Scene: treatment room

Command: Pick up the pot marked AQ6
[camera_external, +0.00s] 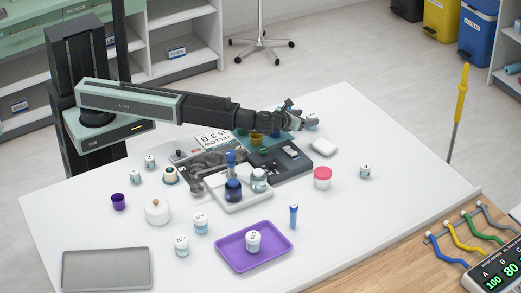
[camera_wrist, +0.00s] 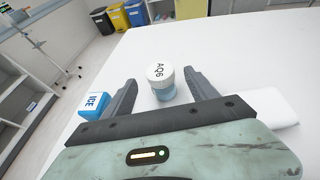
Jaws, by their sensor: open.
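The pot marked AQ6 (camera_wrist: 160,76) has a white lid and a bluish lower body. It stands upright on the white table (camera_wrist: 245,55). In the wrist view my gripper (camera_wrist: 160,80) is open, one finger on each side of the pot, with a gap showing on both sides. I cannot tell exactly how deep the pot sits between the fingers.
A blue ICE block (camera_wrist: 95,104) lies left of the left finger. A white block (camera_external: 324,147) lies to the right. A dark tray (camera_external: 300,165), a red-lidded jar (camera_external: 322,178) and a small pot (camera_external: 365,171) are nearby. The far table surface is clear.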

